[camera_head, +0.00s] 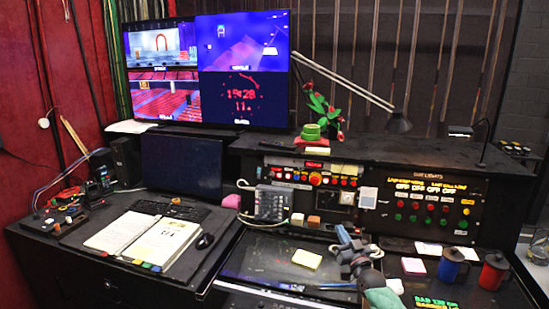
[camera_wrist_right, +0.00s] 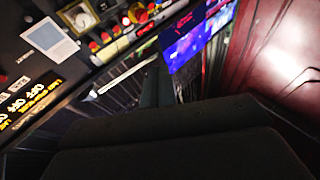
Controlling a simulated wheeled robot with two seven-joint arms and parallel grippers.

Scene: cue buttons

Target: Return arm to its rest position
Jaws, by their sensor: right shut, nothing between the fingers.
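My right gripper (camera_head: 343,236) shows in the camera_head view at the lower middle right, over the front of the desk below the control panel. Its fingers are shut with nothing between them and point up toward the panel. It appears apart from the buttons, though the exact gap cannot be told. In the right wrist view, the dark gripper body fills the bottom and a narrow dark finger part (camera_wrist_right: 154,88) points up toward the panel and screens. My left gripper is in neither view.
The button panel (camera_head: 310,173) and a second switch panel (camera_head: 430,205) stand behind the gripper. A yellow pad (camera_head: 307,259) lies to its left. A blue mug (camera_head: 452,266) and a red mug (camera_head: 493,271) stand to its right. An open binder (camera_head: 145,238) lies at left.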

